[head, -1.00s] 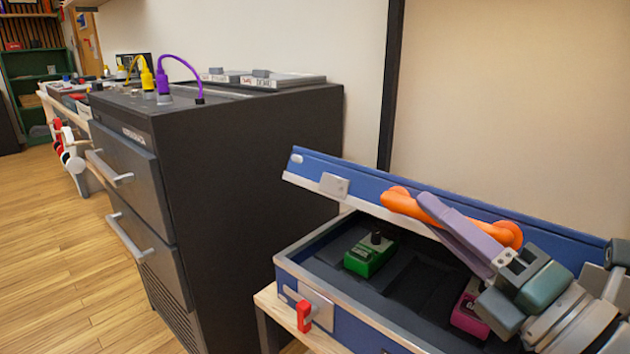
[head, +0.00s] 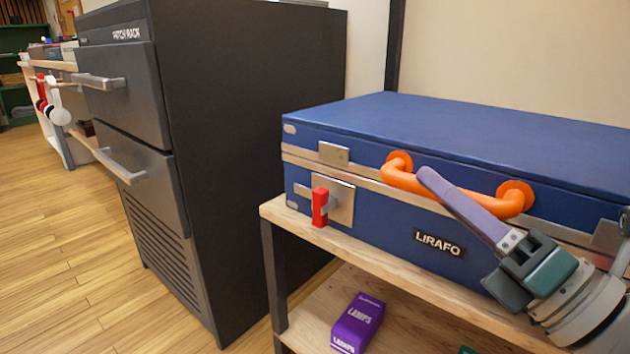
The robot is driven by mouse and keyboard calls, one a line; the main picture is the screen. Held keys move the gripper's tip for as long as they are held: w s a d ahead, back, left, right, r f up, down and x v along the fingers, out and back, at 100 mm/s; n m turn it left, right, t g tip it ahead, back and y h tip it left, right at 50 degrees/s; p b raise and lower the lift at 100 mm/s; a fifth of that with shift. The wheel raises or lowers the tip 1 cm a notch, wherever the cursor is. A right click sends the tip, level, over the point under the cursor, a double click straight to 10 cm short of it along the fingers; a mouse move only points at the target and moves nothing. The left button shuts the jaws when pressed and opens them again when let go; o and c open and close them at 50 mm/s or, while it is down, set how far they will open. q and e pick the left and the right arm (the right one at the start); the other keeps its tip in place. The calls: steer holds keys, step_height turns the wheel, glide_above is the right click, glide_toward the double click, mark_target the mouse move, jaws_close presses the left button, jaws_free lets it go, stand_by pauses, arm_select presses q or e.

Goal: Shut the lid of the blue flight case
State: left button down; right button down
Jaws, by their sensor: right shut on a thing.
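The blue flight case (head: 375,215) stands on a wooden shelf unit at the right. Its lid (head: 470,140) is down, with its front edge close along the rim of the base, and the inside is hidden. An orange handle (head: 400,178) is on the lid's front. My right gripper (head: 428,178) is shut on the orange handle, its purple fingers reaching up from the lower right. My left gripper is not in view.
The wooden shelf unit (head: 275,212) has a lower board holding a purple box (head: 358,322). A dark drawer cabinet (head: 240,130) with grey handles stands left of it. Headphones (head: 59,112) hang from a far bench. The wooden floor at left is clear.

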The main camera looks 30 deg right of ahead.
steer(key=shift+f, duration=0.45)
steer(key=shift+f, duration=0.15)
steer(key=c, duration=1.2)
jaws_free()
steer(key=o, duration=0.5)
steer(key=shift+w, duration=0.1)
steer(key=shift+c, duration=0.2)
steer(key=shift+r, duration=0.2)
